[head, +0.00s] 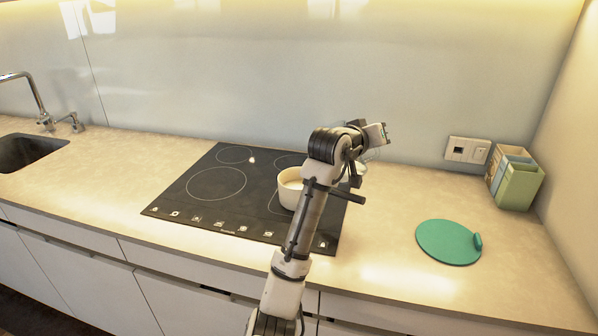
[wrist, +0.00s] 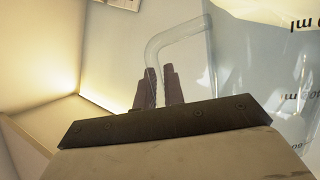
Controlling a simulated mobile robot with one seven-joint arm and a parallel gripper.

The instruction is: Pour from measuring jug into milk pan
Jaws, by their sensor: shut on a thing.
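The clear measuring jug (wrist: 240,70) fills the right of the wrist view, with dark "ml" markings on its side. My gripper (wrist: 159,90) is shut on the jug's clear handle (wrist: 178,36), which passes between the dark fingers. In the head view the jug (head: 372,155) is mostly hidden behind my wrist, so its tilt and contents are hard to tell. The cream milk pan (head: 286,190) stands on the right part of the hob, partly covered by my arm. Its dark handle (head: 350,196) points right. My gripper and the jug are above and right of the pan's opening.
The black hob (head: 190,200) is otherwise bare. A green round board (head: 445,242) lies on the counter at the right. A green box holder (head: 516,182) stands in the right corner near a wall socket (head: 467,151). A sink (head: 25,152) and tap are at far left.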

